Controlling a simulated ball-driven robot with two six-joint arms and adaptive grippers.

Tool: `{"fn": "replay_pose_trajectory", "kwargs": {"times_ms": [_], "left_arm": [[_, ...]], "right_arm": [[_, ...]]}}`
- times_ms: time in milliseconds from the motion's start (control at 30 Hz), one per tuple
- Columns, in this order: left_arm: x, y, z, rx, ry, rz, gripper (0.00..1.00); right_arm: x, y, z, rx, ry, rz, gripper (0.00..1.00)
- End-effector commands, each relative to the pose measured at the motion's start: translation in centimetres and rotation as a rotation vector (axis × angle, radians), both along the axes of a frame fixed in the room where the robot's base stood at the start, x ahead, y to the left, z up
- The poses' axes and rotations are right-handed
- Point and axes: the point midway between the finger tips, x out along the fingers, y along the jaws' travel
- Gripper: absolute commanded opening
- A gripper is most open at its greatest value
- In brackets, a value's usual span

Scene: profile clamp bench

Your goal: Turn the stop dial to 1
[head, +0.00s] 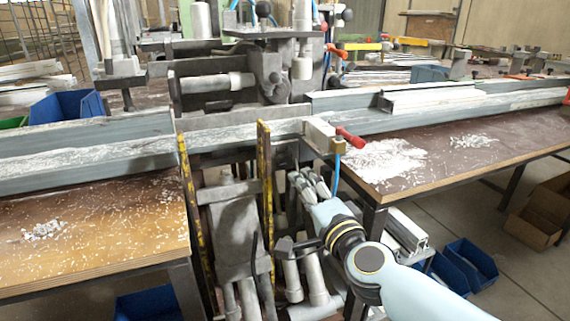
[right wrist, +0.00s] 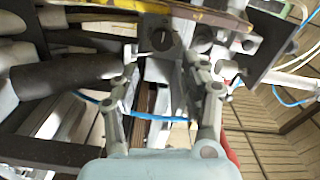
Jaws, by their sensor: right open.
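A dark round knob with a pale line across it, which looks like the stop dial (right wrist: 162,40), sits on a grey block in the right wrist view. No numbers on it can be read. I cannot make out the dial in the head view. My right gripper (head: 307,184) reaches in below the clamp's front in the head view. In the right wrist view the open right gripper (right wrist: 164,70) has its two fingers spread either side of the block. The dial lies just beyond the fingertips, and I see no contact. My left gripper is not in view.
Yellow-edged upright plates (head: 265,190) stand left of my right gripper. A red-handled lever (head: 350,138) and a blue hose are close above it. A long grey rail (head: 90,150) crosses the bench. A thick dark cylinder (right wrist: 65,75) lies left of the fingers in the right wrist view.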

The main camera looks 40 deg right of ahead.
Motion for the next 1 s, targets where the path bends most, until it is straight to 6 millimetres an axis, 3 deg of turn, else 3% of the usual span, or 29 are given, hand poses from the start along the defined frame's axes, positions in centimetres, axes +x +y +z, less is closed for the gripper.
{"fn": "replay_pose_trajectory", "kwargs": {"times_ms": [167,400,600,1000], "left_arm": [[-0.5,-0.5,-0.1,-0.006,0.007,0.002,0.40],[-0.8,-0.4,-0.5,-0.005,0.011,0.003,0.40],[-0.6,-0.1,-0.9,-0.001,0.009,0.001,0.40],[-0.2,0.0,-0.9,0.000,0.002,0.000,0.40]], "right_arm": [[2.3,-0.6,0.5,0.013,-0.013,-0.004,0.45],[7.0,-1.7,0.4,0.011,-0.012,-0.003,0.45],[9.6,-2.3,0.3,0.010,-0.009,-0.003,0.45],[10.4,-2.5,0.3,0.009,-0.008,-0.003,0.44]]}}
